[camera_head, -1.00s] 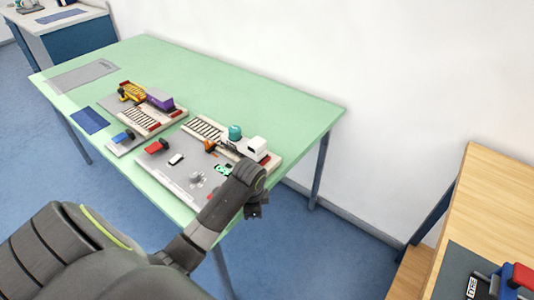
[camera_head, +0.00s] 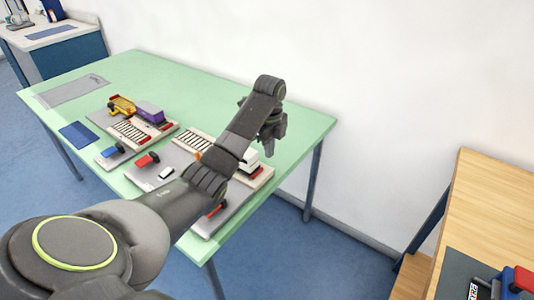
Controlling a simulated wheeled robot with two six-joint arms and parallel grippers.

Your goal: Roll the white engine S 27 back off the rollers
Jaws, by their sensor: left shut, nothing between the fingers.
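The white engine (camera_head: 250,159) stands at the right end of the nearer grey board, on a pale track base (camera_head: 262,178). It is partly hidden behind my left arm, so its S 27 marking cannot be read. The rollers (camera_head: 197,141) show as a slatted strip left of my arm. My left gripper (camera_head: 272,141) is shut and empty, in the air above and to the right of the engine, near the table's right end. Whether it touches anything cannot be told. My right gripper is not in view.
The green table (camera_head: 180,75) also holds a second board with a yellow engine (camera_head: 122,105) and a purple wagon (camera_head: 149,112). A wooden table (camera_head: 480,195) stands at the right. A white wall is behind.

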